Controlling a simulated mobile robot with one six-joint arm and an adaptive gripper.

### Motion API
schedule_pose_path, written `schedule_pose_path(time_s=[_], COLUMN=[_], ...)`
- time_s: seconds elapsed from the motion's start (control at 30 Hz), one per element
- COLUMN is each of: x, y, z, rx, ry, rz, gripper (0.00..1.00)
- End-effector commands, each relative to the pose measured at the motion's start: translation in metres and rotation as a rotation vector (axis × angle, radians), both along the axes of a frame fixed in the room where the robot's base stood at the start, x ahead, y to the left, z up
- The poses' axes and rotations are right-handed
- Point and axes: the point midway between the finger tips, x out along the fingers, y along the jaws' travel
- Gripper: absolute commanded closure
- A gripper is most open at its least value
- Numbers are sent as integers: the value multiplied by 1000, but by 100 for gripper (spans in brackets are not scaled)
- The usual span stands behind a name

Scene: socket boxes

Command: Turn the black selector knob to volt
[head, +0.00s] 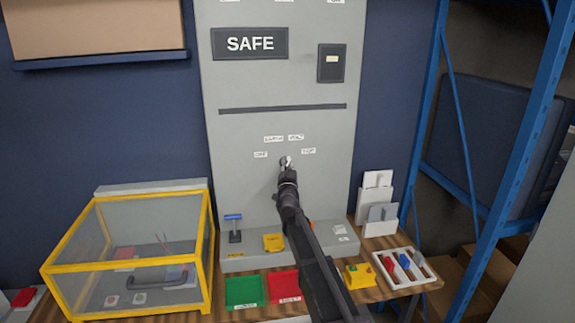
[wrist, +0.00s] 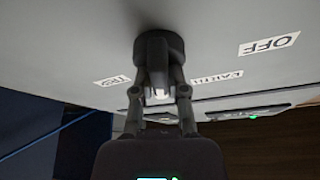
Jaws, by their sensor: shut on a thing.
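The black selector knob (wrist: 158,48) sits on the grey panel (head: 230,185); in the head view it is mostly hidden behind my gripper (head: 286,170). In the wrist view my gripper (wrist: 159,92) is shut on the knob, one finger on each side. A small white patch shows between the fingers. In the head view the volt label (head: 296,137) is above and slightly right of the knob, beside the earth label (head: 273,139). The off label (head: 261,154) is at left, and another small label (head: 308,151) is at right. The knob's exact pointing direction cannot be told.
A SAFE sign (head: 250,43) is high on the panel. Below stand a yellow-framed clear box (head: 130,262), a green tray (head: 246,290), a red tray (head: 284,285) and a white tray (head: 405,268) of tools. A blue rack (head: 505,145) stands at right.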

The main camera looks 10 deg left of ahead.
Motion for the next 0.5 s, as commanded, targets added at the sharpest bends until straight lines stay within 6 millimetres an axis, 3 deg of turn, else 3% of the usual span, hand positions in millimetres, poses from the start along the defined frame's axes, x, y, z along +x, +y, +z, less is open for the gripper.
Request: schedule_pose_path(time_s=[0.03,0.1,0.13,0.5], x=[1,1,1,0], y=[0,0,0,0], z=[1,1,0,0], rx=[0,0,0,-2], ry=[-2,-2,-2,0], rz=[-1,-1,-1,-1], gripper=[73,52,47,47])
